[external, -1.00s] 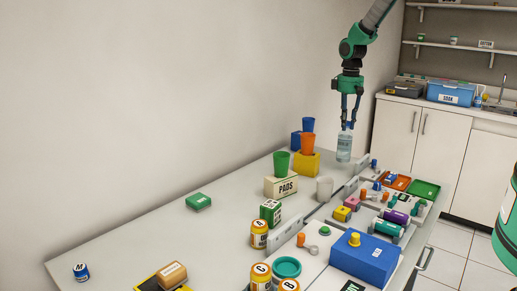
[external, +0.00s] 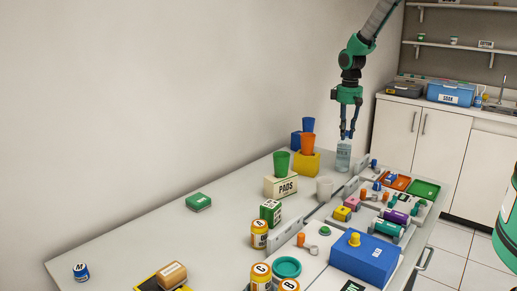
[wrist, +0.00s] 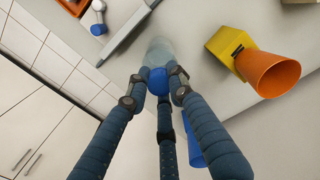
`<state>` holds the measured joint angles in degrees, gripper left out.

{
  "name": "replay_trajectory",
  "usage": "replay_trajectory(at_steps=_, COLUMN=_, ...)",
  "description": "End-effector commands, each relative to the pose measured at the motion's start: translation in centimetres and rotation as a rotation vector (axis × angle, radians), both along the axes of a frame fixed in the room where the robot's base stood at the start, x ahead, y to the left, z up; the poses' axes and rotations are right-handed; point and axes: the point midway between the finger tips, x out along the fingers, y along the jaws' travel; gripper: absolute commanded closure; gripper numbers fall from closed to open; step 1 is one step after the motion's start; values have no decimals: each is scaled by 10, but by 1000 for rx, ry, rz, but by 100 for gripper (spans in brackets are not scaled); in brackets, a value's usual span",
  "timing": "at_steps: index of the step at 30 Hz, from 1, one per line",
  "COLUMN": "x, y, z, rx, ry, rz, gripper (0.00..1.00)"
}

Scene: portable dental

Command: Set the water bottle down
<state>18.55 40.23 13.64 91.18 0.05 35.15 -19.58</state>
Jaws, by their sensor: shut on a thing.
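The water bottle (external: 343,156) is a clear, pale-blue bottle with a label, upright at the far end of the table. In the wrist view its blue cap (wrist: 158,81) sits between the finger tips, with the pale body (wrist: 159,52) beyond. My gripper (external: 347,135) points straight down above it and is shut on its cap. The bottle's base is at or very near the tabletop (external: 230,225); I cannot tell whether it touches.
An orange cup (external: 308,144) on a yellow block (external: 305,165) stands left of the bottle. Bare table lies around the bottle.

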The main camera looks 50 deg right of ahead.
Motion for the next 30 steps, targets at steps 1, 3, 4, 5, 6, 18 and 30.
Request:
replay_trajectory(at_steps=1, x=0, y=0, z=1, rx=0, ry=-1, rz=0, gripper=100)
replay_trajectory(at_steps=3, x=0, y=0, z=0, rx=0, ry=-1, rz=0, gripper=100)
replay_trajectory(at_steps=4, x=0, y=0, z=0, rx=0, ry=0, rz=0, gripper=100)
replay_trajectory(at_steps=5, x=0, y=0, z=-1, rx=0, ry=0, rz=0, gripper=100)
replay_trajectory(at_steps=6, x=0, y=0, z=-2, rx=0, ry=0, rz=0, gripper=100)
replay_trajectory(at_steps=18, x=0, y=0, z=-2, rx=0, ry=1, rz=0, gripper=59)
replay_trajectory(at_steps=30, x=0, y=0, z=19, rx=0, ry=-1, rz=0, gripper=59)
